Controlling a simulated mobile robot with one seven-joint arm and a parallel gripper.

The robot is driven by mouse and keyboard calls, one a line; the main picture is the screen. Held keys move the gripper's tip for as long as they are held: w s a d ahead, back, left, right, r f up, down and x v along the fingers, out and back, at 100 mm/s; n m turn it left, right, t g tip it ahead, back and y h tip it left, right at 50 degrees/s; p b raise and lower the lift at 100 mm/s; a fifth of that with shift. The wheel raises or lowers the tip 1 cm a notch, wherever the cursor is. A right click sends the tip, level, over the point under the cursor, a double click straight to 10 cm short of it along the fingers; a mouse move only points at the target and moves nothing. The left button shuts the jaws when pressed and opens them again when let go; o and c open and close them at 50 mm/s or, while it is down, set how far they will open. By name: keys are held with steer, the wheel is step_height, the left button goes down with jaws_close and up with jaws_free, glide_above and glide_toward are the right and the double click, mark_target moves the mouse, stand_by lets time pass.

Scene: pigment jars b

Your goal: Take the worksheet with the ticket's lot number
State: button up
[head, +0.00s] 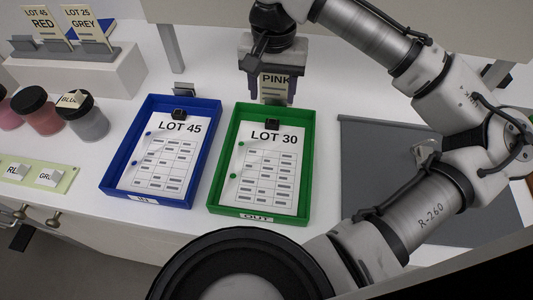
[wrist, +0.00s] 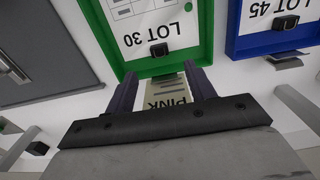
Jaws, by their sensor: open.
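The LOT 45 worksheet (head: 158,165) lies in the blue tray (head: 207,150), under a black clip. The LOT 30 worksheet (head: 264,178) lies in the green tray (head: 301,165), also under a black clip. In the wrist view, parts of the LOT 30 worksheet (wrist: 150,22) and the LOT 45 worksheet (wrist: 278,12) show upside down. A cream ticket reading PINK (head: 275,80) stands behind the green tray; its lot line is hidden. My gripper (head: 276,100) is open, its fingers on either side of this ticket. The wrist view shows the ticket (wrist: 166,93) between the fingers (wrist: 163,80).
Tickets LOT 45 RED (head: 42,20) and LOT 25 GREY (head: 79,20) stand on a white block at the back left. Several black-lidded jars (head: 88,122) stand left of the blue tray. A grey mat (head: 375,190) lies right of the green tray, partly under my arm.

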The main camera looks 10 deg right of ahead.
step_height(320, 180, down, 9)
steer(key=shift+w+d+r+p, duration=0.1)
steer(key=shift+r+p, duration=0.1)
steer(key=shift+p, duration=0.55)
steer(key=shift+c, duration=0.4)
steer(key=c, duration=1)
